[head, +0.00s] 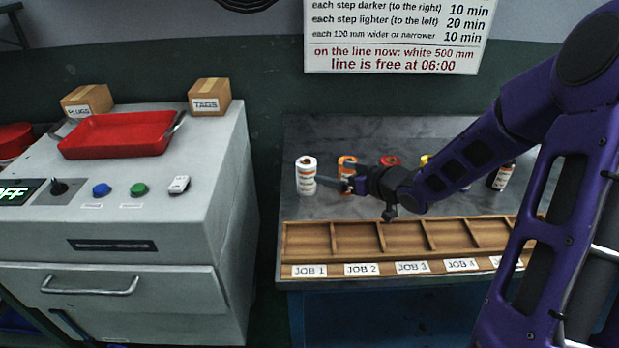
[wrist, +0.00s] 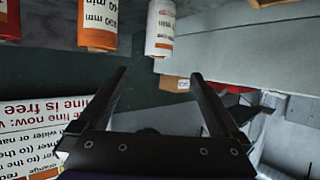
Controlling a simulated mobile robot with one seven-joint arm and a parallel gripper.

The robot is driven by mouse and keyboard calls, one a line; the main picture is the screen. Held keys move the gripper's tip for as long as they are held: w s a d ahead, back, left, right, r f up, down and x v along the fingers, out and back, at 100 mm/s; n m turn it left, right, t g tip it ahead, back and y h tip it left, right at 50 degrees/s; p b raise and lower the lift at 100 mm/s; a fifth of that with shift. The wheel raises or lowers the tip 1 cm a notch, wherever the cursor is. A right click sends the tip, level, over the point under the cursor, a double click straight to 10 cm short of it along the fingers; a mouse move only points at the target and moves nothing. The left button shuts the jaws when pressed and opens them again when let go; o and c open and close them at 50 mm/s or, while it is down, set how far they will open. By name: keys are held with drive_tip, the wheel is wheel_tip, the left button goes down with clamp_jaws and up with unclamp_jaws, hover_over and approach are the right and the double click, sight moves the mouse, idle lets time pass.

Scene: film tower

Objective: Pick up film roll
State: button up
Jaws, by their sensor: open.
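Several upright film rolls stand in a row on the grey bench top. A white roll (head: 306,176) is at the left end, then an orange roll (head: 347,161), a red roll (head: 389,161), a mostly hidden yellow roll (head: 424,160) and a dark roll (head: 501,177). My gripper (head: 334,174) is open and empty, pointing left in front of the orange roll and close to the white roll. In the wrist view the picture is inverted; the white roll (wrist: 160,28) shows beyond the open fingers (wrist: 158,73), apart from them, with the orange roll (wrist: 98,22) beside it.
A wooden rack (head: 408,262) with compartments labelled JOB 1 onward lies along the bench front; visible compartments look empty. A grey machine (head: 215,205) with a red tray (head: 120,135) stands left, across a gap. A sign (head: 398,35) hangs behind.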

sight(306, 166)
drive_tip(key=b+x, duration=0.2)
drive_tip(key=x, duration=1.1)
drive_tip(key=shift+w+f+b, duration=0.3)
drive_tip(key=c, duration=1.6)
